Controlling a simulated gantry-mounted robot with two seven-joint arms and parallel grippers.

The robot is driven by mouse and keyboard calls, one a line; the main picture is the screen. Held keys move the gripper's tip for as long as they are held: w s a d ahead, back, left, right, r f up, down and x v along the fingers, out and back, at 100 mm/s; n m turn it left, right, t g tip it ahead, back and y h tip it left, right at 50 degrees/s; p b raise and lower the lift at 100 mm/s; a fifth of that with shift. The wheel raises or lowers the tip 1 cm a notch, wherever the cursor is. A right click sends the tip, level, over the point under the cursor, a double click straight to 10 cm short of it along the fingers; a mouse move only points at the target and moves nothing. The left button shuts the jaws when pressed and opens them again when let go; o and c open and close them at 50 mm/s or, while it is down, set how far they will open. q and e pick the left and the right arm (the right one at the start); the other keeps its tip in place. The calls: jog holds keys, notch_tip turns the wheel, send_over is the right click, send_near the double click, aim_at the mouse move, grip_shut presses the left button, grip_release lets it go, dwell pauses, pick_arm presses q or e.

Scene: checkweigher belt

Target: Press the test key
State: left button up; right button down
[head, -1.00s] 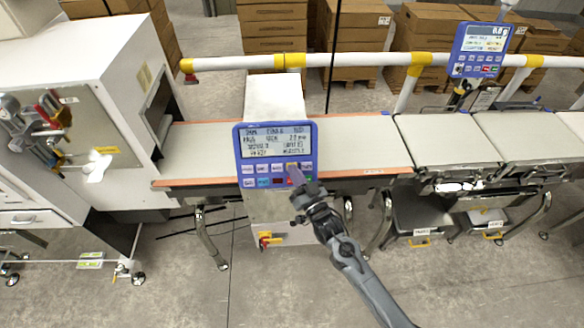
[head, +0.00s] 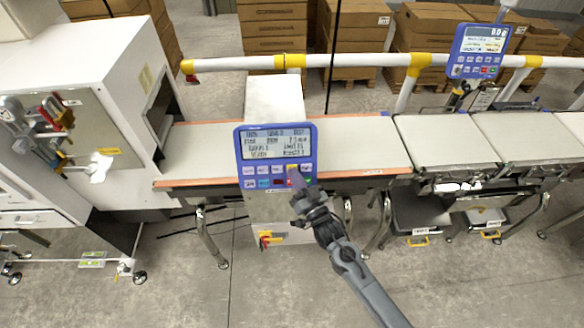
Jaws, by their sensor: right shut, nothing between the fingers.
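A blue control panel (head: 275,142) with a lit text screen and two rows of small keys faces me in front of the belt. My right gripper (head: 297,176) is shut and empty, with its tips at the right part of the key rows. The tips cover some of the keys there. I cannot tell whether they touch the panel or which key lies under them. The key labels are too small to read. My left gripper is not in view.
The conveyor belt (head: 350,145) runs behind the panel, with weighing platforms (head: 445,140) to the right. A second blue display (head: 478,50) stands at the back right. A white cabinet machine (head: 75,110) is at the left. A white and yellow rail (head: 345,60) runs behind.

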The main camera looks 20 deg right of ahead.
jog(key=s+p, duration=0.1)
jog(key=s+a+r+p, duration=0.1)
jog(key=s+p, duration=0.1)
jog(key=s+r+p, duration=0.1)
jog(key=shift+s+a+r+p, duration=0.15)
jog(key=shift+p, duration=0.15)
dwell(0.5)
jog(key=s+r+p, duration=0.1)
jog(key=s+a+p, duration=0.1)
jog(key=s+p, duration=0.1)
jog(key=s+r+p, duration=0.1)
jog(key=s, duration=0.1)
jog(key=shift+a+r+p, duration=0.25)
jog(key=shift+r+p, duration=0.1)
jog(key=shift+p, duration=0.05)
jog(key=shift+s, duration=0.1)
dwell(0.5)
